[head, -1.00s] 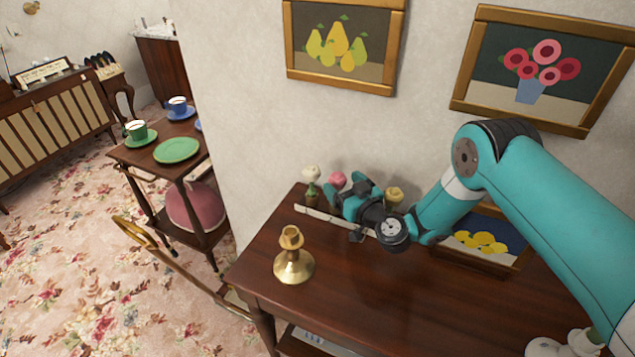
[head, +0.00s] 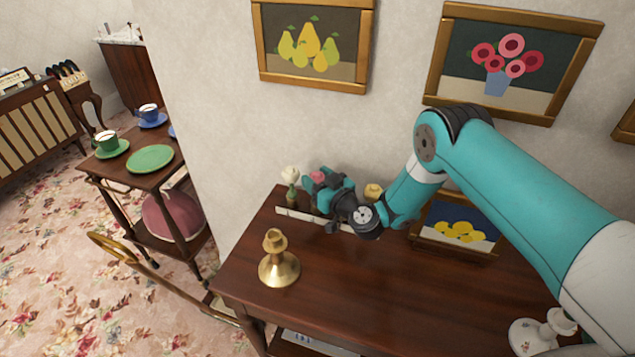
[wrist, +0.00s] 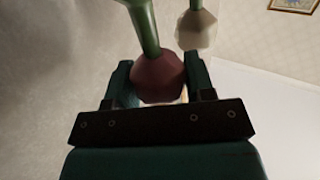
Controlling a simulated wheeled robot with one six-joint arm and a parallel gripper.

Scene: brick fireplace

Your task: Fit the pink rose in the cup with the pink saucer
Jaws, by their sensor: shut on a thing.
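The pink rose (head: 317,177) shows at the back of the dark wooden table, partly hidden behind my gripper (head: 322,190). In the wrist view my gripper (wrist: 158,85) is shut on the pink rose's dull pink head (wrist: 158,76); its green stem runs to the top edge. A white rose (head: 290,174) stands just left of it, also in the wrist view (wrist: 196,30). A yellow rose (head: 373,191) is to the right, behind my arm. I see no pink saucer; on the trolley are a green cup (head: 107,141) and a blue cup (head: 149,113) on matching saucers.
A brass candlestick (head: 279,268) stands near the table's front left. A framed lemon picture (head: 458,228) leans on the wall behind. A white object (head: 525,337) is at the right front. The middle of the tabletop (head: 370,285) is clear. A green plate (head: 150,158) lies on the trolley.

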